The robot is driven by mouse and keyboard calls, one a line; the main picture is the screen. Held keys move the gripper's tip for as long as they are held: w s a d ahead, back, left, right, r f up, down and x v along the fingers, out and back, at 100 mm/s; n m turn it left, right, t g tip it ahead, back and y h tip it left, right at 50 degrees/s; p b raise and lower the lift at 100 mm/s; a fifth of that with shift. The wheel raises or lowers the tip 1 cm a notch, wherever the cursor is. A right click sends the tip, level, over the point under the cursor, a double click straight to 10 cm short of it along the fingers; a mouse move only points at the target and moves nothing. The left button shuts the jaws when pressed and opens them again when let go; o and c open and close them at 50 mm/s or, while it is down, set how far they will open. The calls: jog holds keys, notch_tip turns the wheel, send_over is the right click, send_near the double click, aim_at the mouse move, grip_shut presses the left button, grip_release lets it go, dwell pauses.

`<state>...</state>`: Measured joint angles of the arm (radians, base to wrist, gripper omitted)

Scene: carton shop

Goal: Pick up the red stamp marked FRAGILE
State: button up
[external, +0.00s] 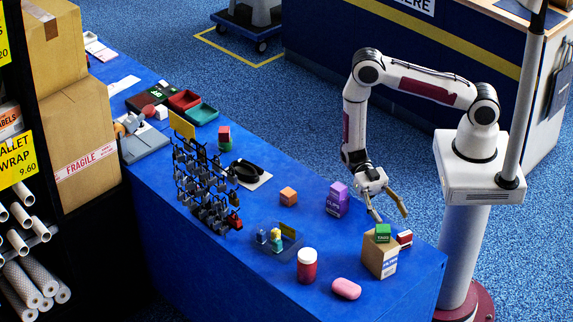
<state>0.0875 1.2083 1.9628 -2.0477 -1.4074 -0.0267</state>
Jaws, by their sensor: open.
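No lettering reading FRAGILE can be made out on any stamp in this view. A black rack (190,170) hung with several small dark items stands on the blue table. A small red item (235,221) shows at the rack's lower right; it may be a stamp, but it is too small to tell. My gripper (389,212) is open and empty, pointing down over the table's right part, well to the right of the rack. It is above and near the tan carton with the green box on top.
Near my gripper are a tan carton (380,259), a green box (382,232), a red-and-white box (405,238) and a purple box (337,200). A red jar (307,268) and pink oval (346,289) stand in front.

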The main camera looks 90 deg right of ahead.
aim_at(403, 232)
jog(key=shift+x, duration=1.05)
jog(key=shift+s+x, duration=0.15)
jog(key=shift+x, duration=0.7)
jog(key=shift+s+x, duration=0.15)
jog(key=shift+x, duration=1.5)
jog(key=shift+r, duration=0.15)
jog(key=c, duration=1.2)
